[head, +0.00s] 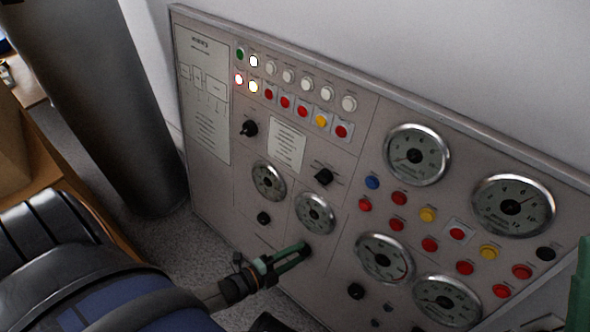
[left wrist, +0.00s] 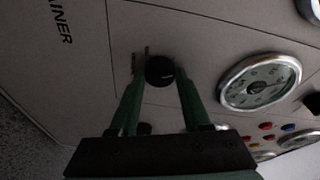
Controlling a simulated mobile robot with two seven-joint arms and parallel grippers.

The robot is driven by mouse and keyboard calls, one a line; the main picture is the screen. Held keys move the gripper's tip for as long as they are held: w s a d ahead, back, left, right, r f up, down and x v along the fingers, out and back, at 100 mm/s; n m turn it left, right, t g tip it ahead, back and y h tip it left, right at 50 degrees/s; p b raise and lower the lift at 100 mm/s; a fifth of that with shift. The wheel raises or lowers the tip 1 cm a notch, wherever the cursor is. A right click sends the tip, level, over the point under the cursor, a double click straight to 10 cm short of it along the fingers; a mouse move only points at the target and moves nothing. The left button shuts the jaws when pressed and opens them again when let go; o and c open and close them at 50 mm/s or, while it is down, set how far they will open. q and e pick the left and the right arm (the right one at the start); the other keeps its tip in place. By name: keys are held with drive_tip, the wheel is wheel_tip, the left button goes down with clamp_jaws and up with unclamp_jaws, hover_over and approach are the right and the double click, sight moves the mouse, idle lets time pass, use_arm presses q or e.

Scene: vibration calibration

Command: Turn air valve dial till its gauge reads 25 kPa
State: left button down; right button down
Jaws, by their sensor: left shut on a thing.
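The air valve dial is a small black round knob (left wrist: 160,70) on the grey panel, seen between my fingertips in the left wrist view. My left gripper (head: 304,250), with green fingers, is shut on this dial, one finger on each side (left wrist: 160,82). In the head view the fingertips mostly hide the dial. A round white-faced gauge (head: 315,213) sits just above it, and a gauge shows beside the dial in the left wrist view (left wrist: 260,82). Its needle reading is too small to tell. A green part at the right edge looks like my right gripper (head: 580,290), mostly cut off.
The panel (head: 215,190) also carries another small gauge (head: 268,181) with a black knob (head: 264,218) below it, and a black switch (head: 324,176). Large gauges (head: 417,155) and coloured buttons (head: 428,215) fill the right side. A dark cylinder (head: 110,110) stands at left.

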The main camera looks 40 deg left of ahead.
use_arm(q)
drive_tip(key=shift+w, duration=0.1)
idle(0.4)
drive_tip(key=shift+c, duration=1.8)
unclamp_jaws()
drive_tip(key=p+v, duration=0.3)
drive_tip(key=v, duration=0.9)
drive_tip(key=shift+s, duration=0.3)
drive_tip(key=shift+r, duration=0.1)
